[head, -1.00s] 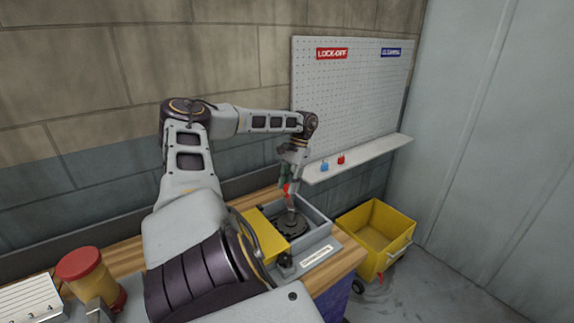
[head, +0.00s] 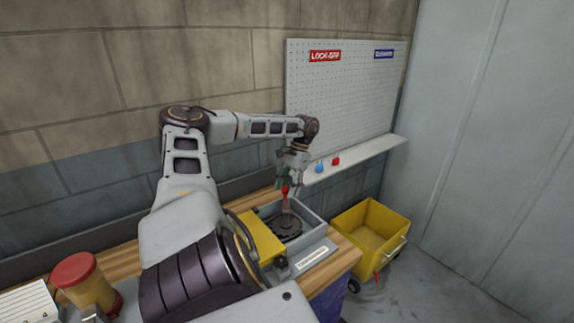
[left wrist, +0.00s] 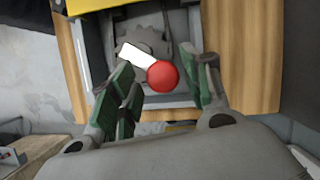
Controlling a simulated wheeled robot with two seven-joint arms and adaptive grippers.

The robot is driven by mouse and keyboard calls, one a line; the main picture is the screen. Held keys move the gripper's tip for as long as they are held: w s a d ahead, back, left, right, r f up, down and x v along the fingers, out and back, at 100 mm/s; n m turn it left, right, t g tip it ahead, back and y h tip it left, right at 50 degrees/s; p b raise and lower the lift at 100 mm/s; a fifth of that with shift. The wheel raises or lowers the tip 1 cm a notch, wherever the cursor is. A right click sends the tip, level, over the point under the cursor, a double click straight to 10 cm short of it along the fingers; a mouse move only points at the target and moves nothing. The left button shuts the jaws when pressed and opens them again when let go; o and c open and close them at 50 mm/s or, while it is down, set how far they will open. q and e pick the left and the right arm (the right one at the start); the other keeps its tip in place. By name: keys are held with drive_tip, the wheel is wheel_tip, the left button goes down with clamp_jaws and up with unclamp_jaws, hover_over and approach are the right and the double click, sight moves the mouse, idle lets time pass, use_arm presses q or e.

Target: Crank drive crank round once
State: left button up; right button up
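The drive crank has a red ball knob (left wrist: 163,75) and a pale lever (left wrist: 138,54), seen in the left wrist view above a dark toothed wheel (left wrist: 145,38). In the head view the knob (head: 285,191) stands over the dark wheel (head: 283,227) inside a grey open housing (head: 316,235). My left gripper (left wrist: 168,80) has green-padded fingers parted on either side of the knob, with visible gaps. It also shows in the head view (head: 286,180), pointing down from above. Whether it touches the knob cannot be told there. My right gripper is not in view.
A yellow cover (head: 258,236) sits on the housing's left side. A yellow wheeled bin (head: 368,235) stands on the floor to the right. A shelf (head: 372,153) below a pegboard holds blue and red padlocks. A red-topped yellow container (head: 85,283) is at lower left.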

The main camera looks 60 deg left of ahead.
use_arm(q)
drive_tip(key=shift+a+r, duration=0.15)
drive_tip(key=shift+v, duration=2.6)
drive_tip(key=shift+v, duration=1.05)
